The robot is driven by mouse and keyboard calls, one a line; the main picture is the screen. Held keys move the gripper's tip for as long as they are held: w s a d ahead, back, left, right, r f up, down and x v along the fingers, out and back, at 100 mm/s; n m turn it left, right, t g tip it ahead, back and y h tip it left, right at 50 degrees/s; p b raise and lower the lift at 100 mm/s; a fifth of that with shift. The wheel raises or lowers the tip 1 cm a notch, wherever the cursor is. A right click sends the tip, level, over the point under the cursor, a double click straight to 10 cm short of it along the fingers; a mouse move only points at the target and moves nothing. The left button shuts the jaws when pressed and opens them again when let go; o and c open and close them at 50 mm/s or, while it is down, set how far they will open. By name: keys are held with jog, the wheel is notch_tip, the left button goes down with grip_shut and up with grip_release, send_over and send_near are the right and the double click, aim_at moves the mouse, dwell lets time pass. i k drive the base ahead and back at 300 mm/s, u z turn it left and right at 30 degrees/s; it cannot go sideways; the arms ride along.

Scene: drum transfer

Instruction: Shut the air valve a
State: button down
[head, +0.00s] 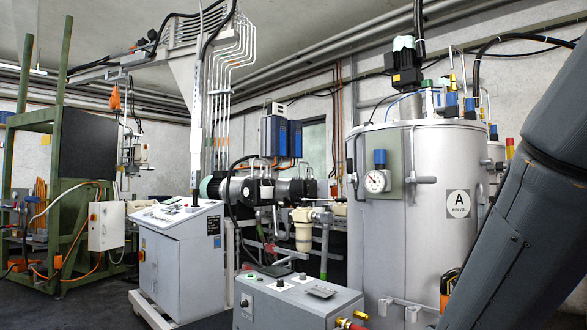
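A large grey tank labelled A (458,204) stands at the right. A small panel on its front carries a round gauge (377,181) with a blue-topped fitting (380,157) above it. A grey pipe with a side handle (422,180) runs beside the panel. Small fittings with blue, yellow and red parts (471,104) sit on the tank's top. No label marks any of these as air valve a, so I cannot tell which it is or its position. My gripper is out of view; only a dark part of my arm shows at the right edge.
A grey control box (300,305) with brass and red fittings stands low in front of the tank. A console cabinet (185,262) stands left of centre, with pumps behind it. A green frame (62,225) is at the far left. Dark floor shows between frame and console.

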aim_at(350, 160)
jog(key=u, duration=0.35)
jog(key=i, duration=1.3)
jog(key=z, duration=0.55)
